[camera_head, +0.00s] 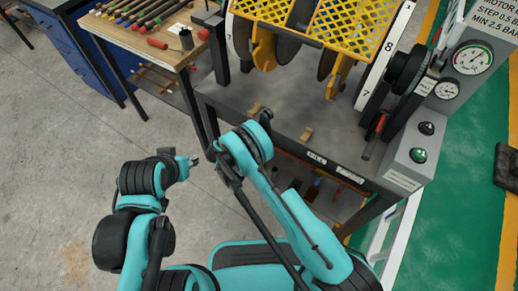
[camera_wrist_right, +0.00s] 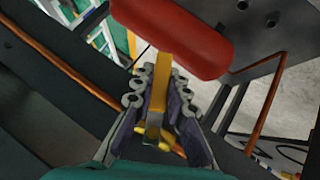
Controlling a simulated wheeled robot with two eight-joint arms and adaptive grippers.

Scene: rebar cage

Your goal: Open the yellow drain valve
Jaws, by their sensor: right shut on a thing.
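In the right wrist view my right gripper (camera_wrist_right: 160,95) is shut on a flat yellow lever (camera_wrist_right: 163,72), the yellow drain valve's handle. The lever stands between the two jointed fingers, and its upper end meets a red cylinder (camera_wrist_right: 175,35). A yellow-orange piece (camera_wrist_right: 160,138) shows low between the fingers. The valve body is not clearly visible. In the head view my left gripper (camera_head: 194,161) hangs over the bare floor, away from the bench; its fingers are too small to read. My right gripper is hidden in the head view.
The machine bench (camera_head: 325,160) carries a yellow-guarded drum (camera_head: 310,20), gauges (camera_head: 472,58) and a green button (camera_head: 418,155). Its lower shelf and legs surround the right gripper. A wooden table (camera_head: 150,40) with tools stands at the back left. Floor at left is clear.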

